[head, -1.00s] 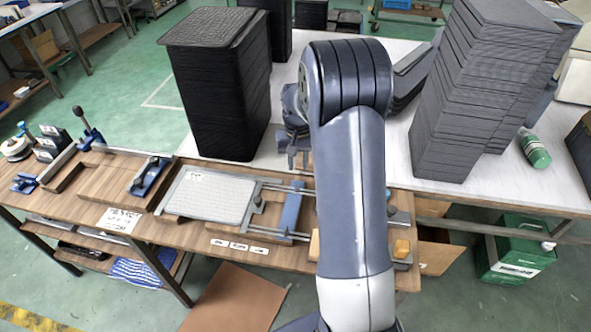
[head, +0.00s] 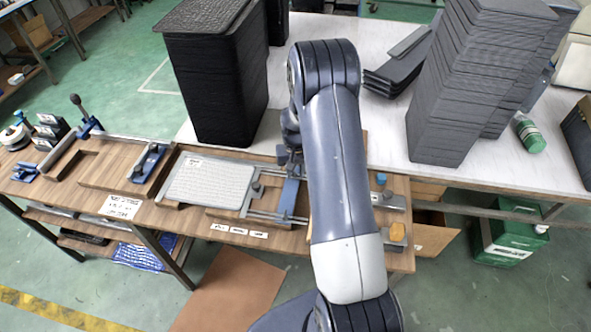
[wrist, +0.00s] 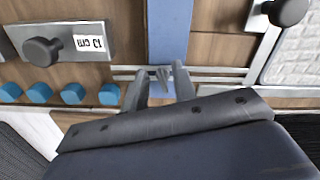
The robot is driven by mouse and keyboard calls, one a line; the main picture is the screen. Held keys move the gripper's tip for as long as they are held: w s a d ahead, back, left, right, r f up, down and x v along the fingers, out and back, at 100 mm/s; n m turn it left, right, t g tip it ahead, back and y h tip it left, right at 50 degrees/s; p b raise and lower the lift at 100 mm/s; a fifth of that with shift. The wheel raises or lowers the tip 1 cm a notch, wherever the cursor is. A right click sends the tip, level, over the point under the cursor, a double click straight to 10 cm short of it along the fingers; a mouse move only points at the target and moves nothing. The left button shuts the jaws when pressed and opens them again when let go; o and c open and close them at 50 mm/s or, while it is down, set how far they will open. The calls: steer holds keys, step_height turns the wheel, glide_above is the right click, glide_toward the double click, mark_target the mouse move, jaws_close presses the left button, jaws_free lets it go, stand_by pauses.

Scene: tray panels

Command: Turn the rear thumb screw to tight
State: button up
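The rear thumb screw appears to be the small grey winged piece (wrist: 162,76) on the blue crossbar, seen in the wrist view at the rear rod. Its exact turn angle is too small to tell. The blue crossbar (head: 289,198) spans two thin metal rods beside the grey textured panel (head: 210,184). My gripper (wrist: 161,86) is open, with one finger on each side of the screw and gaps visible. In the head view my gripper (head: 290,163) is low over the crossbar's rear end, and my arm hides part of the fixture's right side.
A metal plate (wrist: 85,42) with a black knob and a label is beside the crossbar. Several blue caps (wrist: 72,94) line the rear edge. Another black knob (wrist: 287,12) is near the panel. Tall dark tray stacks (head: 215,85) (head: 470,90) stand on the white table behind.

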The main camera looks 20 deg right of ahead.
jaws_close()
stand_by(0.4)
steer(key=shift+w+f+m+b, duration=0.1)
steer(key=shift+f+m+b, duration=0.15)
steer(key=shift+m+b, duration=0.75)
steer(key=shift+a+r+m+b, duration=0.15)
steer(key=shift+r+m+b, duration=0.1)
steer(key=shift+m+b, duration=0.65)
jaws_free()
steer(key=shift+r, duration=0.1)
